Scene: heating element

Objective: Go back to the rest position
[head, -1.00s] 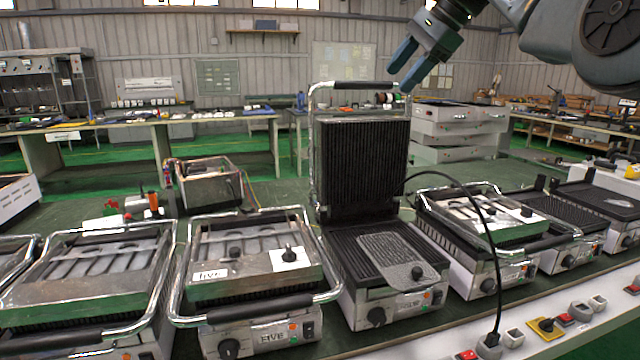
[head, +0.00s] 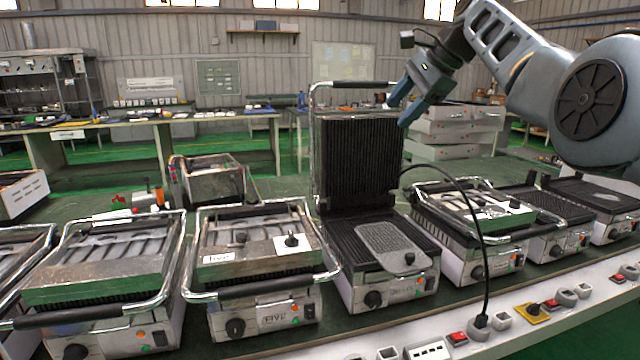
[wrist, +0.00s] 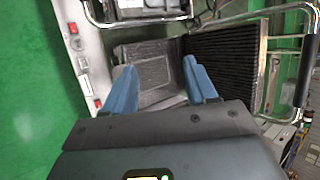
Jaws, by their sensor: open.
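My gripper (head: 408,97) hangs in the air at the upper right of the head view, near the raised lid of the open contact grill (head: 362,165). Its blue fingers are apart with nothing between them. In the wrist view the gripper (wrist: 160,85) shows open fingers above the open grill. A grey textured plate (head: 392,246) lies on the lower ribbed surface of that grill, apart from the gripper; it also shows in the wrist view (wrist: 150,70). My arm reaches in from the right.
Closed grills stand to the left (head: 255,255) and right (head: 475,225) along the bench. A black cable (head: 478,220) arcs beside the open grill down to a socket strip (head: 425,350) at the front edge. A workbench (head: 75,130) stands behind. The air left of the gripper is clear.

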